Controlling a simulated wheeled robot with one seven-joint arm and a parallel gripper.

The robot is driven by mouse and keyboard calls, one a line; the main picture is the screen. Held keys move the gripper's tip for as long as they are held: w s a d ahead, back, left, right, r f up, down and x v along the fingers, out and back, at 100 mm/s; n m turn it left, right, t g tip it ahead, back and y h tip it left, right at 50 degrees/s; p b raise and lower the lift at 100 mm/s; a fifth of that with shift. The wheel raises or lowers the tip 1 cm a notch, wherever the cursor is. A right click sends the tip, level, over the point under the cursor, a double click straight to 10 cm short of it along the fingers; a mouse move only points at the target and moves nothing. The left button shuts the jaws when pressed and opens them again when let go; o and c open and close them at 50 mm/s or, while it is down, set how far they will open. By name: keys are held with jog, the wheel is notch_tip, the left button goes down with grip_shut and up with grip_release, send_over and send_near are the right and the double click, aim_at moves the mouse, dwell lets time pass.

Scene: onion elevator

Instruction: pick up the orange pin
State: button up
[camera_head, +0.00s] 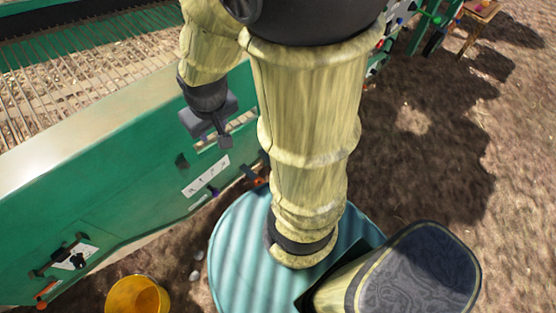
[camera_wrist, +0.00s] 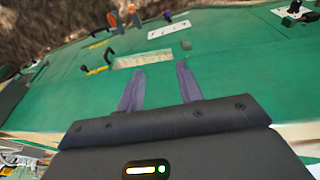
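A small orange piece (camera_head: 258,181), likely the orange pin, shows at the lower edge of the green machine panel (camera_head: 130,205) in the head view, beside my arm. In the wrist view an orange piece (camera_wrist: 112,19) stands near the panel's far edge, with another brownish-orange piece (camera_wrist: 132,10) just right of it. A further orange-red piece (camera_head: 42,304) is at the panel's lower left in the head view. My gripper (camera_wrist: 160,68) is open and empty, its two fingers apart over the green panel. In the head view my gripper (camera_head: 222,142) hangs in front of the panel, up and left of the orange piece.
A slot (camera_wrist: 130,61), a black lever (camera_wrist: 110,29), a white label (camera_wrist: 168,29) and a purple knob (camera_wrist: 167,15) are close by on the panel. A yellow bucket (camera_head: 138,296) stands on the ground at lower left. Bare soil lies at the right.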

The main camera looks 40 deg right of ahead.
jog(key=shift+o, duration=0.6)
jog(key=shift+s+a, duration=0.15)
jog(key=shift+s, duration=0.1)
jog(key=w+d+f+m+b, duration=0.3)
jog(key=d+f+m+b, duration=0.25)
jog(key=f, duration=0.35)
jog(key=w+d+f+m+t+b, duration=0.1)
jog(key=w+d+f+m+b, duration=0.3)
jog(key=f+m, duration=0.45)
jog(key=w+d+f+m+b, duration=0.1)
jog(key=d+f+m+b, duration=0.4)
jog(key=f, duration=0.6)
jog(key=d+f+m+b, duration=0.4)
jog(key=f+m, duration=0.1)
jog(key=f, duration=0.2)
jog(key=s+d+f+m+h+b, duration=0.1)
jog(key=d+f+m+b, duration=0.3)
jog(key=f, duration=0.4)
jog(key=s+d+f+m+t+b, duration=0.1)
jog(key=d+f+m+b, duration=0.2)
jog(key=d+f+m, duration=0.2)
notch_tip(320, 180, down, 3)
jog(key=shift+d+f+m+h+b, duration=0.15)
jog(key=shift+m+h+b, duration=0.25)
jog(key=shift+m, duration=0.5)
jog(key=b+x, duration=0.2)
jog(key=x, duration=1)
jog(key=shift+b, duration=0.4)
